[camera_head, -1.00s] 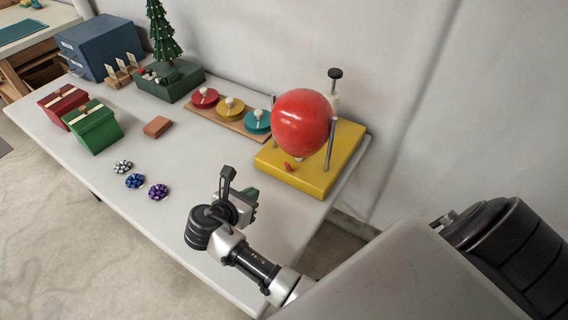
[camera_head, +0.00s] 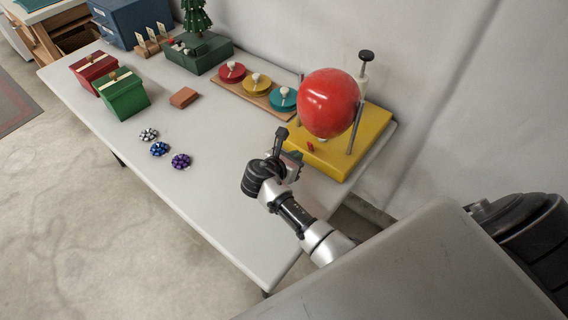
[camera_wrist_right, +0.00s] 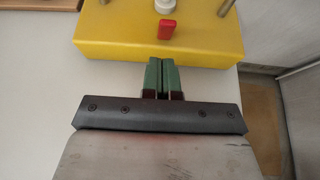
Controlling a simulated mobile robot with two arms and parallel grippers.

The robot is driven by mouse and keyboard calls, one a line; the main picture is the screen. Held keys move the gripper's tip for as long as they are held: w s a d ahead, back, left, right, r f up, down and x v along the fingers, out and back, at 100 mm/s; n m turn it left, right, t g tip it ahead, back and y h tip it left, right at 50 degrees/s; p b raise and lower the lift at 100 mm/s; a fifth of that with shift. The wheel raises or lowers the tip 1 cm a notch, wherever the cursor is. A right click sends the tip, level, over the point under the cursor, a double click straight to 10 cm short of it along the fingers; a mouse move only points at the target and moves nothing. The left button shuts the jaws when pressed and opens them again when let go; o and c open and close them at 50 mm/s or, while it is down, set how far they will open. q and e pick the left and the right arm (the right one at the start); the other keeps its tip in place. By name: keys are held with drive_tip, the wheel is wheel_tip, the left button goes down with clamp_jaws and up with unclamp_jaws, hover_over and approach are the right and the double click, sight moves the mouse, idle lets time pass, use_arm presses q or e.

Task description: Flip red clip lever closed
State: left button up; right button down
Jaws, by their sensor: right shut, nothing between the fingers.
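The red clip lever (camera_head: 310,147) is a small red piece at the front of the yellow base (camera_head: 338,158), below a red balloon (camera_head: 328,103). My right gripper (camera_head: 294,160) is just in front of the base. In the wrist view its green fingertips (camera_wrist_right: 162,66) are together and empty, pointing at the block's front face below the lever. I cannot tell if they touch it. My left gripper is out of view.
Metal posts (camera_head: 355,128) and a black-topped pump (camera_head: 366,57) rise from the base. Colored discs on a wooden board (camera_head: 243,92), gift boxes (camera_head: 123,94), a brick (camera_head: 184,97), bows (camera_head: 160,149) and a small tree (camera_head: 196,18) share the table. The table's front middle is clear.

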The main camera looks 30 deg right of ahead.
sight(308, 145)
drive_tip(key=shift+w+d+r, duration=0.3)
drive_tip(key=shift+d+r, duration=0.05)
drive_tip(key=shift+d, duration=0.35)
drive_tip(key=shift+w+d+r, duration=0.25)
drive_tip(key=shift+d+r, duration=0.05)
drive_tip(key=shift+d, duration=0.35)
